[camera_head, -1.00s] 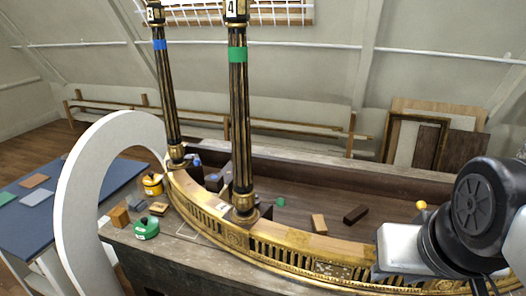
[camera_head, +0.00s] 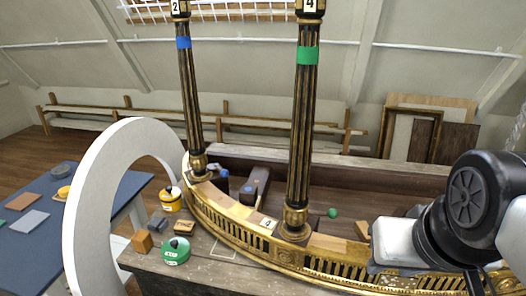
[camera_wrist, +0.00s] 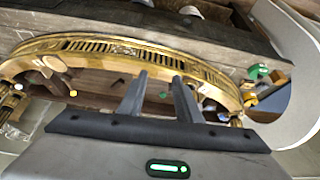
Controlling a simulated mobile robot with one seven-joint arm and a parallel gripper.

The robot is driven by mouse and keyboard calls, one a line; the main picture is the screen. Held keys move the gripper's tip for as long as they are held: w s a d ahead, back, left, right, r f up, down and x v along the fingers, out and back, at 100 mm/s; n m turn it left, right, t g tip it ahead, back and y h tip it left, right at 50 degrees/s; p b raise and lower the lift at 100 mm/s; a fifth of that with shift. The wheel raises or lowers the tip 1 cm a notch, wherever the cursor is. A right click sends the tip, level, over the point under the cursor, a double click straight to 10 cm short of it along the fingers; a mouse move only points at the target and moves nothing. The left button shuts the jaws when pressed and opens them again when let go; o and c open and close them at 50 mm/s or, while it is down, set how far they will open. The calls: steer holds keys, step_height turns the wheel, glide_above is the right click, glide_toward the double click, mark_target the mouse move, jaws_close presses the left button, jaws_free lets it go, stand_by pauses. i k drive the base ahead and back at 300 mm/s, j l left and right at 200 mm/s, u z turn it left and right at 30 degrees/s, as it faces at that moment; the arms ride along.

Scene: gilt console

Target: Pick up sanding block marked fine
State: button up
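I cannot read the word "fine" on any block. The small blocks at the bench's left end, in the head view, are an orange-tan block (camera_head: 142,241), a dark block with a tan top (camera_head: 185,227) and a small grey block (camera_head: 158,223). In the wrist view my gripper (camera_wrist: 160,80) is open and empty, its two fingers apart, above the curved gilt rail (camera_wrist: 100,45). The rail also shows in the head view (camera_head: 245,232). My fingers are not visible in the head view.
A green tape-like roll (camera_head: 176,251) and a yellow one (camera_head: 170,199) stand near the blocks. Two tall black-and-gilt columns (camera_head: 303,130) (camera_head: 193,100) rise from the rail. A white arch (camera_head: 85,220) stands at left, before a blue-topped table (camera_head: 40,244) with flat pieces.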

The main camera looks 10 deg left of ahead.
mark_target(182, 228)
steer(key=i+j, duration=0.1)
steer(key=j, duration=1.85)
steer(key=i, duration=0.05)
